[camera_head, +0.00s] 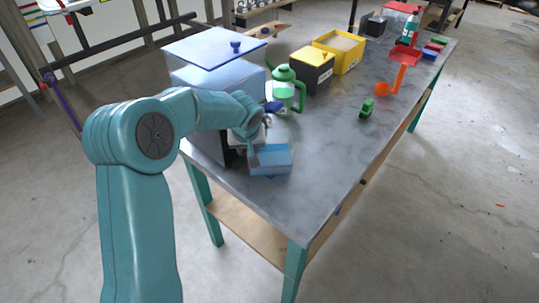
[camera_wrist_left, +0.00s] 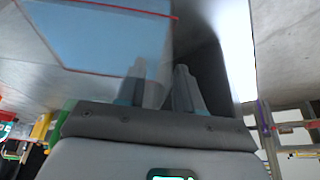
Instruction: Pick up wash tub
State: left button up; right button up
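A small light-blue box-like thing (camera_head: 272,158), which looks like the wash tub, sits near the front left edge of the grey table in the head view. My left gripper (camera_head: 253,153) is at its left side. Whether they touch is unclear. In the left wrist view my left gripper's fingers (camera_wrist_left: 163,85) stand a little apart, with the edge of a grey surface behind the gap. A blue panel with a red edge (camera_wrist_left: 100,40) fills the upper left of that view; I cannot tell what it belongs to. My right gripper is not in view.
A large pale-blue bin with a blue lid (camera_head: 205,48) stands behind my left arm. A green watering can (camera_head: 286,90), a black box with yellow lid (camera_head: 312,72) and a yellow bin (camera_head: 339,51) stand farther back. The table's right front part (camera_head: 320,180) is clear.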

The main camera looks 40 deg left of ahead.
pick_arm(q)
jog(key=shift+s+r, duration=0.1)
jog(key=c, duration=0.3)
grip_shut()
dwell(0.9)
